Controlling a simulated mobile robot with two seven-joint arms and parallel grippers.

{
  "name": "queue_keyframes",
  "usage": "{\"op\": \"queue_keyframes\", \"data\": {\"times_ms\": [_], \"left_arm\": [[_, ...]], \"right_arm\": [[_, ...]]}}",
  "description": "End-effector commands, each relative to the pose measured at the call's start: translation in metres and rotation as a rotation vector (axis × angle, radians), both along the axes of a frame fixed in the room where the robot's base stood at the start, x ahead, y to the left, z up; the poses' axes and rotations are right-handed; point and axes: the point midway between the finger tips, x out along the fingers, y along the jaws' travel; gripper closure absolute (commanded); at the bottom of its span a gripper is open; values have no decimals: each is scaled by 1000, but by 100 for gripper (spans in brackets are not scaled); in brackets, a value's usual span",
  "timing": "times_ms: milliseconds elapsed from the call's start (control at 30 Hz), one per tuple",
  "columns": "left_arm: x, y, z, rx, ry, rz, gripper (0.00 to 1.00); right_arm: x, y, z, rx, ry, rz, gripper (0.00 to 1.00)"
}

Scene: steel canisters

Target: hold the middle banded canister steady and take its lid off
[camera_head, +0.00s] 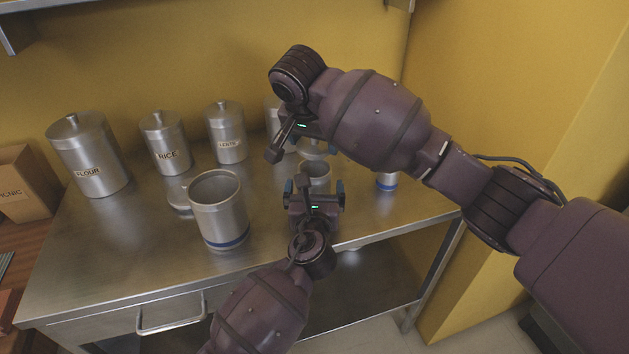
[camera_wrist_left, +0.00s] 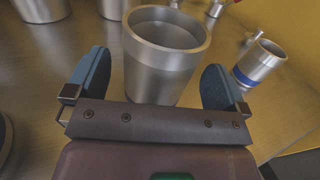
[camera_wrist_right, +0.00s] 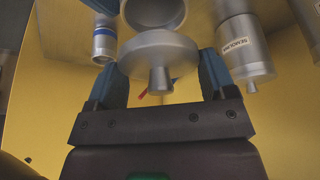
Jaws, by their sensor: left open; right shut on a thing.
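The middle canister (camera_head: 316,171) is a grey steel cup standing upright with its top open. It also shows in the left wrist view (camera_wrist_left: 160,70). My left gripper (camera_head: 314,187) is open, with one blue finger on each side of this canister; its lower part and any band are hidden. My right gripper (camera_wrist_right: 160,63) is shut on a round steel lid (camera_wrist_right: 157,45), whose knob points toward the wrist camera. In the right wrist view the lid is clear of the open canister mouth (camera_wrist_right: 150,15) and apart from it.
A large blue-banded canister (camera_head: 219,212) stands open at left, with a loose lid (camera_head: 178,192) beside it. A small open blue-banded canister (camera_wrist_left: 259,62) stands right. Lidded canisters, including flour (camera_head: 90,155) and rice (camera_head: 165,142), line the back. The table's front left is bare.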

Motion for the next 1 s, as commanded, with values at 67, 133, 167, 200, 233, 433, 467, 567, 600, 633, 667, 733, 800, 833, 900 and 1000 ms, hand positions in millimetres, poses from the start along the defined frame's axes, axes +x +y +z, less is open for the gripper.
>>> {"op": "queue_keyframes", "data": {"times_ms": [67,133,167,200,233,433,467,567,600,633,667,733,800,833,900,1000], "left_arm": [[-7,0,-1,1,1,0,0],[-16,1,-1,0,1,0,0],[-21,1,-1,0,2,0,0],[-29,1,-2,-1,2,0,0],[-34,1,-1,-1,2,0,0],[-74,2,-1,-1,3,0,0],[-79,2,-1,-1,3,0,0],[-94,2,-1,-1,2,0,0],[-100,2,-1,-1,2,0,0],[-103,2,-1,0,2,0,0],[-106,2,-1,0,2,0,0],[-112,2,-1,0,2,1,0],[-115,2,-1,1,1,1,0],[-116,2,0,1,1,1,0],[-117,2,0,1,1,1,0],[-118,2,0,1,1,1,0]], "right_arm": [[0,0,0,0,0,0,46],[0,0,0,0,0,0,46],[0,0,0,0,0,0,46],[0,0,0,0,0,0,46],[0,0,0,0,0,0,46],[0,0,0,0,0,0,46],[0,0,0,0,0,0,46],[0,0,0,0,0,0,46],[0,0,0,0,0,0,46],[0,0,0,0,0,0,46],[0,0,0,0,0,0,46],[0,0,0,0,0,0,46],[0,0,0,0,0,0,46],[0,0,0,0,0,0,46],[0,0,0,0,0,0,46],[0,0,0,0,0,0,46]]}}
